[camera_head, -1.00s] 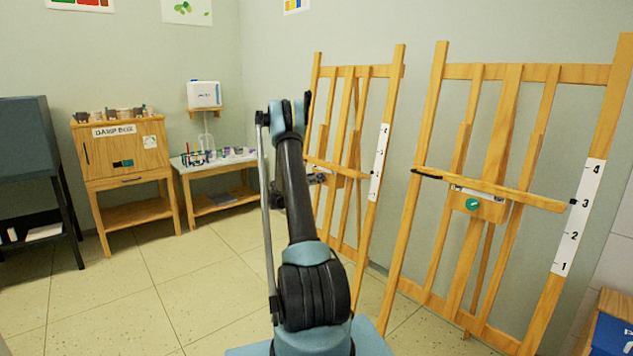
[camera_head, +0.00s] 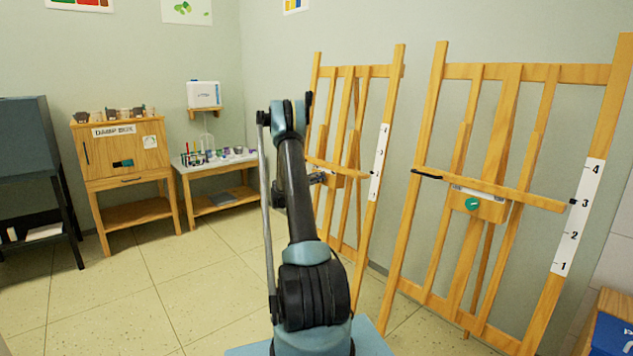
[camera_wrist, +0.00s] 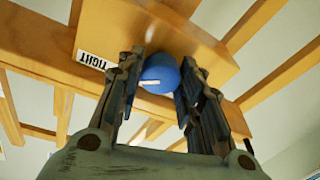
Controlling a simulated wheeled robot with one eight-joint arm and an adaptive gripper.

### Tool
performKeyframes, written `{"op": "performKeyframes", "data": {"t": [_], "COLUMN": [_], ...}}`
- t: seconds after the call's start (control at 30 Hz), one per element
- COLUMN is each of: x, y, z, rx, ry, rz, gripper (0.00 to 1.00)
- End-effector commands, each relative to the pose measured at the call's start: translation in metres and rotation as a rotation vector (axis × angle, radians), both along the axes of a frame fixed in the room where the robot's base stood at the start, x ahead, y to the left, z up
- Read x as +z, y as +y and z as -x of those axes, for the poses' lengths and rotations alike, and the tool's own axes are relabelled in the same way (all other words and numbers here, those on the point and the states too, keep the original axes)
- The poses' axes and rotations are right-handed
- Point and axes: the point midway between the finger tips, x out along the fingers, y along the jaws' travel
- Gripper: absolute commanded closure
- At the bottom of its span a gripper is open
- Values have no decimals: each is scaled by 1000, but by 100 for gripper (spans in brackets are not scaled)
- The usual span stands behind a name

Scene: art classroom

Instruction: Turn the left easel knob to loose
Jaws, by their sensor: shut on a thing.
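The left easel (camera_head: 398,85) is a wooden frame with a white number strip, to the right of my arm in the head view. Its blue round knob (camera_wrist: 160,75) shows in the wrist view on a wooden block (camera_wrist: 155,35), with a short white pointer line across it. A white "TIGHT" label (camera_wrist: 92,60) is on the block to the left of the knob; no other label shows. My gripper (camera_wrist: 161,72) is shut on the knob, one finger on each side. In the head view my gripper (camera_head: 318,178) is at the easel's crossbar and the knob cannot be made out.
The right easel (camera_head: 490,72) has a green knob (camera_head: 472,204) and stands close beside the left one. A damp box cabinet (camera_head: 125,160) and a low table with paints (camera_head: 222,185) stand at the back left. The tiled floor (camera_head: 150,275) at left is clear.

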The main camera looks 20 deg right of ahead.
Motion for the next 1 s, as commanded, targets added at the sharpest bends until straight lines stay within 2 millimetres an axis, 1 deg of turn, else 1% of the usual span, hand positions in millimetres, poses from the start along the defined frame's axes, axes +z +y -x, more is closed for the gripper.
{"op": "performKeyframes", "data": {"t": [0.27, 1.0], "x": [1, 3], "y": [2, 2], "z": [-1, -3], "rx": [34, 157], "ry": [150, 794], "rz": [54, 289], "gripper": [90, 90]}}
